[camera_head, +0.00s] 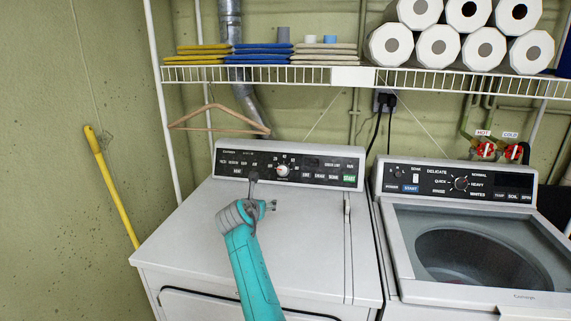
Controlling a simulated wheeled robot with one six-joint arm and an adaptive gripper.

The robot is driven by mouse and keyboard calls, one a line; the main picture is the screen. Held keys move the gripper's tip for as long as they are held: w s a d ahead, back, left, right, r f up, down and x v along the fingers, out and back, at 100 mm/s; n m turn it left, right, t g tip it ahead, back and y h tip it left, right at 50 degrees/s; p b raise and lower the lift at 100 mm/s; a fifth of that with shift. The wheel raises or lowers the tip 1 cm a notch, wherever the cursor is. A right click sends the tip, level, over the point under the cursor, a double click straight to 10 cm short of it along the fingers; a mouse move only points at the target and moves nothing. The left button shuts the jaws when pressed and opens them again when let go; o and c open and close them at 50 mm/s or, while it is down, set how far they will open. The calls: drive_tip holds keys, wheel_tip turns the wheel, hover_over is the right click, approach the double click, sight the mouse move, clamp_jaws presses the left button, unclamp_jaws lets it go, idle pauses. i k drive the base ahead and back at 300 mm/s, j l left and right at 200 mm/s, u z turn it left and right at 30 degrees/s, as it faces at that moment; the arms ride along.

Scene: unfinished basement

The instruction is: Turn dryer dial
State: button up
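The dryer (190,235) is the white machine on the left, with a black control panel along its back. Its dial (282,170) is a round white knob near the middle of that panel, in plain view. My gripper (253,176) is small and dark at the end of my teal arm.
A top-load washer (385,255) with its own panel and knob stands close on the right. A wire shelf (420,80) with folded cloths and paper rolls (437,42) hangs above. A wooden hanger (215,128) hangs behind the panel. The dryer top is mostly clear.

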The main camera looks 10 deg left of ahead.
sight(283, 170)
drive_tip(key=i, duration=0.8)
drive_tip(key=i+j, duration=0.2)
drive_tip(key=i+z, duration=0.05)
